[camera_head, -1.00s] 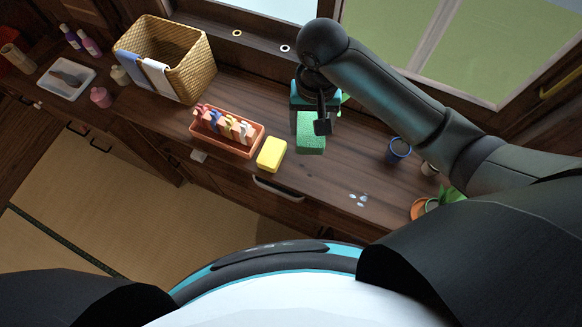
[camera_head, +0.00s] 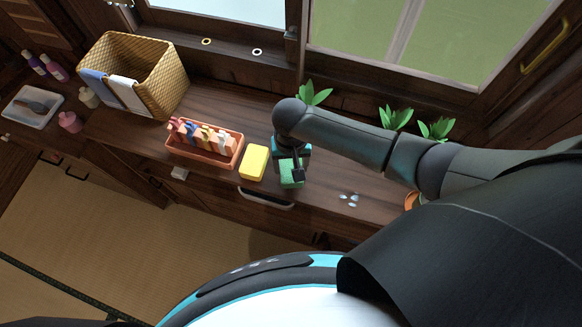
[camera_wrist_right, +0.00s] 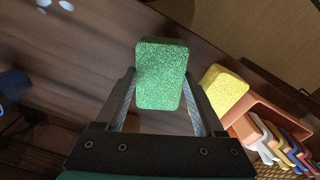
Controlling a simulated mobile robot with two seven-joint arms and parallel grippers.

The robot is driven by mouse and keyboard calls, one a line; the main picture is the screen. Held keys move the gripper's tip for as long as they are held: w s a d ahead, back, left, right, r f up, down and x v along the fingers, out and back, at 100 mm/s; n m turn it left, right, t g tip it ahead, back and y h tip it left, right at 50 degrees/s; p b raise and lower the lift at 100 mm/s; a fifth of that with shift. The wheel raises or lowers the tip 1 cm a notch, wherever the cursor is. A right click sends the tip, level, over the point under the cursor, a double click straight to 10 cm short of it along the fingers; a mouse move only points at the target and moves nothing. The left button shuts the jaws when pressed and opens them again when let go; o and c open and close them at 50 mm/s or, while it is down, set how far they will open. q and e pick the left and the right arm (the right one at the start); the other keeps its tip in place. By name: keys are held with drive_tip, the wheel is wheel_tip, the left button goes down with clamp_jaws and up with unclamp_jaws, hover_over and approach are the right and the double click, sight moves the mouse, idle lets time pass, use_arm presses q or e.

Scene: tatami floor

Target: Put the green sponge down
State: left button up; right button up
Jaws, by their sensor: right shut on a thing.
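The green sponge (camera_head: 291,180) is in my right gripper (camera_head: 297,165), near the counter's front edge, just right of the yellow sponge (camera_head: 254,162). In the right wrist view the green sponge (camera_wrist_right: 160,75) sits between the two fingers of my right gripper (camera_wrist_right: 163,95), which are shut on its sides. The yellow sponge (camera_wrist_right: 223,90) shows to its right there, apart from it. Whether the green sponge touches the wooden counter (camera_head: 330,196) I cannot tell. My left gripper is not in view.
An orange tray (camera_head: 203,157) with several coloured pieces stands left of the yellow sponge. A wicker basket (camera_head: 160,75) is farther left. Pale pebbles (camera_head: 348,199) lie to the right. A blue cup (camera_wrist_right: 14,88) shows in the wrist view. Green plants (camera_head: 396,118) stand behind my right arm.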

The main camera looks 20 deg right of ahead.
sight(291, 168)
drive_tip(key=shift+f, duration=0.85)
drive_tip(key=shift+f, duration=0.15)
drive_tip(key=o, duration=1.2)
wheel_tip(291, 168, up, 12)
drive_tip(key=p, duration=0.2)
drive_tip(key=shift+p, duration=0.4)
